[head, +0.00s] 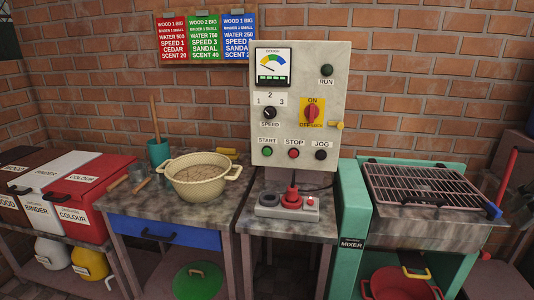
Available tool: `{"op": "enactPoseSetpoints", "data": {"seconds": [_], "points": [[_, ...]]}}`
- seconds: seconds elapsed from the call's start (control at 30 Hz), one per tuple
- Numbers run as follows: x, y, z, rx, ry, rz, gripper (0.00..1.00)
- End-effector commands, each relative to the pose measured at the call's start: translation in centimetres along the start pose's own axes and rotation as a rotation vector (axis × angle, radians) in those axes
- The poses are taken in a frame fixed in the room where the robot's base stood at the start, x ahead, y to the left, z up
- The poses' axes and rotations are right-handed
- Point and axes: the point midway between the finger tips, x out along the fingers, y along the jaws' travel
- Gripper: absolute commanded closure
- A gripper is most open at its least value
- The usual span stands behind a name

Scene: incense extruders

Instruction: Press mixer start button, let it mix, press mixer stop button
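The green START button (267,151) and the red STOP button (294,153) sit side by side low on an upright grey control panel (290,90), with the black JOG button (321,154) to their right. The RUN lamp (327,70) looks dark green. A red ON/OFF switch (312,113) on a yellow plate and a SPEED knob (270,113) are above the buttons. The teal mixer (352,215), labelled MIXER, stands right of the panel with a metal grille (432,186) on top. My gripper is not in view.
A small control box (287,205) with a red joystick stands on the stand below the panel. A cream basin (201,178) is on the bench to the left. Red, white and dark bins (75,195) are further left. A red tub (400,284) sits below the mixer.

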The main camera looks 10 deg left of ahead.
Motion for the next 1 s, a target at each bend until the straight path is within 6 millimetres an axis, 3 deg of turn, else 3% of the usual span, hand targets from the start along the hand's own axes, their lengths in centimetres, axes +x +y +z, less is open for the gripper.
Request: {"op": "enactPoseSetpoints", "data": {"seconds": [0.03,0.1,1.0], "points": [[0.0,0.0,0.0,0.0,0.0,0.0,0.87],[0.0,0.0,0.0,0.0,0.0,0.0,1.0],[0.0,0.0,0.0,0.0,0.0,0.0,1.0]]}}
